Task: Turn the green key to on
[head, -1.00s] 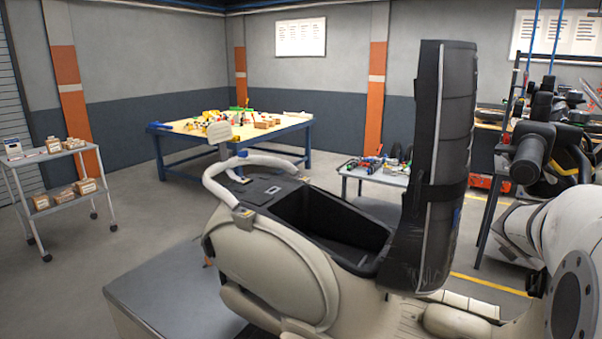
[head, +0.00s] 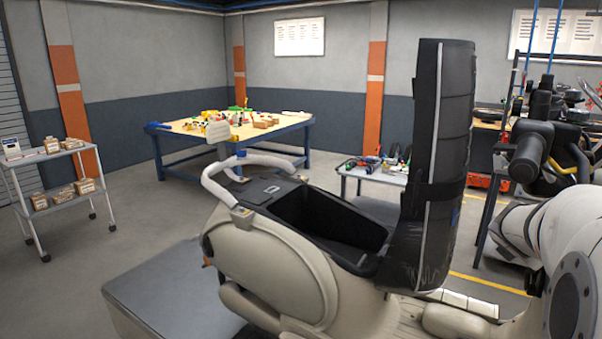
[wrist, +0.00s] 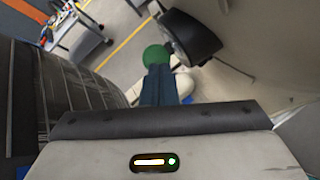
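My gripper (wrist: 158,68) shows in the wrist view as two dark blue fingers side by side, with no clear gap between them. A round green piece (wrist: 156,54) shows just past the fingertips. It may be the green key, but I cannot tell its shape, its setting or whether the fingers touch it. Neither my gripper nor a green key can be made out in the head view.
A blue-legged table (head: 240,131) with small colourful items stands at the back. A grey cart (head: 55,163) with boxes is at left, and a low table (head: 366,175) with tools stands further right. Open floor lies between the cart and the blue-legged table.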

